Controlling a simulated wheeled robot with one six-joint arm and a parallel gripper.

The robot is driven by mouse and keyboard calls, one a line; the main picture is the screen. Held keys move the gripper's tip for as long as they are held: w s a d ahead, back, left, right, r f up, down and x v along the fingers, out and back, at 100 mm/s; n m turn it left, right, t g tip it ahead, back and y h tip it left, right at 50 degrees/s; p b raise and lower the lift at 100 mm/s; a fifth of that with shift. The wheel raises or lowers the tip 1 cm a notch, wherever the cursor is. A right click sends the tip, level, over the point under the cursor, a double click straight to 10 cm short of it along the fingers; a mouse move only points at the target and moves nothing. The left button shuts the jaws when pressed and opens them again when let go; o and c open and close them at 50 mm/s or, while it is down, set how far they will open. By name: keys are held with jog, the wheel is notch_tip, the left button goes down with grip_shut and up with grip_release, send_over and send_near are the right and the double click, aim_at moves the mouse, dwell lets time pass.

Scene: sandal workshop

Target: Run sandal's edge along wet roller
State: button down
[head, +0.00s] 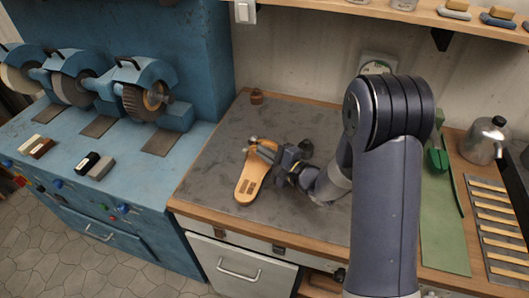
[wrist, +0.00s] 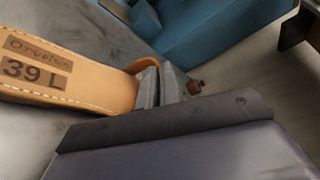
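A tan sandal (head: 250,178) with pale edge stitching is over the grey worktop in the head view. In the wrist view the sandal (wrist: 75,90) fills the left side, with dark labels reading "39 L" on its footbed. My gripper (head: 266,150) is at the sandal's far end; in the wrist view its grey fingers (wrist: 158,86) close on that end, partly hiding it. I cannot tell whether the sandal touches the worktop. A small brown object (head: 256,96) stands near the worktop's back edge; whether it is the wet roller is unclear.
A blue machine (head: 150,90) with brush and grinding wheels stands left. A green mat (head: 440,225), a slatted rack (head: 500,230) and a metal pot (head: 486,140) are right. A shelf (head: 400,12) runs above. The worktop's front left (head: 215,180) is bare.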

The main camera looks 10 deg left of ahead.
jog(key=shift+w+a, duration=0.15)
jog(key=shift+a, duration=0.55)
dwell(0.6)
jog(key=shift+w+d, duration=0.1)
jog(key=shift+w, duration=0.05)
dwell(0.6)
jog(key=shift+w+d+f, duration=0.1)
jog(key=shift+w+d, duration=0.45)
jog(key=shift+a, duration=0.1)
dwell(1.0)
jog(key=shift+w+p, duration=0.2)
jog(key=shift+p, duration=0.1)
dwell(0.3)
jog(key=shift+w+d, duration=0.5)
jog(key=shift+w, duration=0.05)
jog(key=shift+w+d, duration=0.1)
jog(key=shift+w, duration=0.1)
